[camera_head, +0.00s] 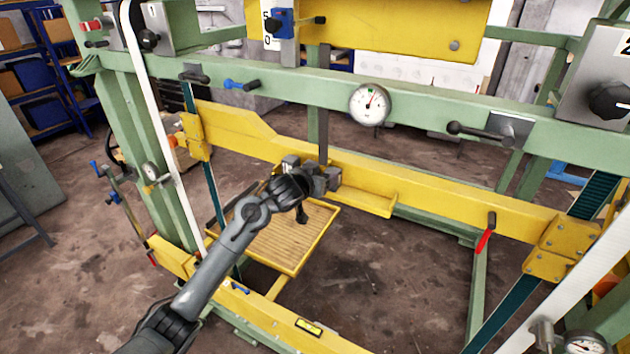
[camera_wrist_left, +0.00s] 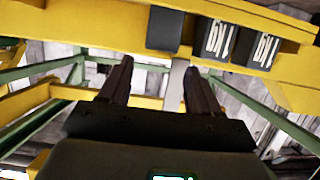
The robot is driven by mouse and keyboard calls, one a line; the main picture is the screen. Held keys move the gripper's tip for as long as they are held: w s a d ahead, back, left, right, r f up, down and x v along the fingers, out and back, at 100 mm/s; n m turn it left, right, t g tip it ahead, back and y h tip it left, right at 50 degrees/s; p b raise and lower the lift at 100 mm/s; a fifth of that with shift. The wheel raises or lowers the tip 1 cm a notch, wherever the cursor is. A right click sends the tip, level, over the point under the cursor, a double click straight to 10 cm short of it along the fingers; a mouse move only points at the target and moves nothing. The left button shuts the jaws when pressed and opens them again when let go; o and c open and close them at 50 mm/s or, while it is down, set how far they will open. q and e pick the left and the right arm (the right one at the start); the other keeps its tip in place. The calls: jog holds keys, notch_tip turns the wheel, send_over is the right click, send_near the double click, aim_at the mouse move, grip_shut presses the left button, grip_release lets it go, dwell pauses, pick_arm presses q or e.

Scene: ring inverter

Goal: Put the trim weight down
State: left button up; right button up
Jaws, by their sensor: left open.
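Two dark blocks with "1 kg" markings, likely weights, show side by side against the yellow beam in the left wrist view, one nearer the middle (camera_wrist_left: 218,40) and one to its right (camera_wrist_left: 261,47). A plain dark block (camera_wrist_left: 164,29) is to their left. I cannot tell which is the trim weight. My left gripper (camera_head: 326,178) is at the yellow beam (camera_head: 420,188), beside small grey blocks (camera_head: 291,160). In the left wrist view its fingers (camera_wrist_left: 158,66) are apart, with nothing held between them. The plain block is just beyond the fingertips. My right gripper is not in view.
A yellow-rimmed slatted tray (camera_head: 292,268) is below my left arm. A yellow ledge (camera_head: 365,201) is right of the gripper. A green crossbeam (camera_head: 300,92) with a round dial (camera_head: 369,104) spans above. A dark vertical bar (camera_head: 323,110) stands close behind the gripper.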

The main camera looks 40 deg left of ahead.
pick_arm(q)
jog(key=s+d+f+m+g+h, duration=0.1)
jog(key=s+d+f+g, duration=0.1)
jog(key=s+d+f, duration=0.65)
jog(key=s+d+f+m+g, duration=0.25)
jog(key=s+d+f, duration=0.35)
jog(key=s+f, duration=0.5)
jog(key=s+d+f+g, duration=0.1)
jog(key=s+d+f, duration=0.1)
jog(key=s, duration=0.5)
jog(key=s+d+f+g+h, duration=0.1)
jog(key=s+d, duration=0.3)
jog(key=s, duration=0.4)
jog(key=s+d+f+m+g+h, duration=0.1)
jog(key=s+d+f+g, duration=0.2)
jog(key=s, duration=0.4)
jog(key=shift+s+d, duration=0.3)
jog(key=shift+d, duration=0.1)
jog(key=shift+f+g, duration=0.1)
jog(key=shift+g, duration=0.15)
notch_tip(320, 180, up, 9)
jog(key=p, duration=0.9)
